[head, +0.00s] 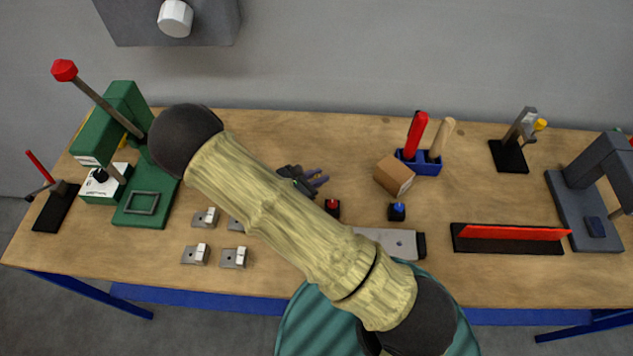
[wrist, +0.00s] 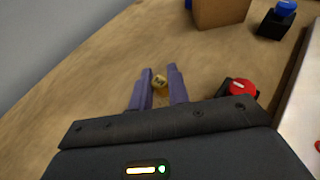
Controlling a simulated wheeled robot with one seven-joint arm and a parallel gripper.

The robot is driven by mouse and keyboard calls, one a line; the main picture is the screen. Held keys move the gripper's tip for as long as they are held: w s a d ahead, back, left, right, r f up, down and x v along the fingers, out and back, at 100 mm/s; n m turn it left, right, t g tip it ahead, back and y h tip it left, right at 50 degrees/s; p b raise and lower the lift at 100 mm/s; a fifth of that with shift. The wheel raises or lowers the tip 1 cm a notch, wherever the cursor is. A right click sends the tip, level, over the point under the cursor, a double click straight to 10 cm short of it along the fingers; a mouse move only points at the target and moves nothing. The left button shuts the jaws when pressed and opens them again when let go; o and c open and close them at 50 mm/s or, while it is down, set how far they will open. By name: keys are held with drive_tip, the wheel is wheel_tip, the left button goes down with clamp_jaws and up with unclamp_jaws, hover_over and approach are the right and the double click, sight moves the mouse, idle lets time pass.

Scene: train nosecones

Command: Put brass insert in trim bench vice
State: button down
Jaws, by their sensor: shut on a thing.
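The brass insert (wrist: 160,82) is a small yellowish block between the two purple fingers of my gripper (wrist: 160,88) in the wrist view. My gripper is shut on it, above the wooden bench. In the head view my gripper (head: 314,181) is over the middle of the bench, partly behind my arm, and the insert cannot be made out there. Several small grey fixtures with white blocks (head: 195,254) sit on the left half of the bench, left of my gripper. I cannot tell which fixture is the trim bench vice.
A green press (head: 122,110) and a red-handled clamp (head: 55,205) stand left. Right of my gripper are red (head: 332,208) and blue (head: 397,211) buttons, a cardboard box (head: 394,175), a blue tool holder (head: 426,166), a red strip (head: 515,233) and a grey machine (head: 592,165).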

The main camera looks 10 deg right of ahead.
drive_tip(key=shift+f, duration=1.55)
drive_tip(key=shift+f, duration=0.2)
drive_tip(key=c, duration=1.3)
unclamp_jaws()
drive_tip(key=shift+c, duration=0.2)
drive_tip(key=shift+r, duration=0.1)
drive_tip(key=shift+r, duration=0.1)
drive_tip(key=b+v, duration=0.2)
drive_tip(key=v, duration=0.8)
drive_tip(key=shift+s+a+b, duration=0.15)
drive_tip(key=shift+a+b, duration=0.15)
drive_tip(key=shift+a, duration=0.05)
drive_tip(key=shift+s+a+r, duration=0.35)
drive_tip(key=shift+a+r, duration=0.05)
drive_tip(key=shift+a, duration=0.05)
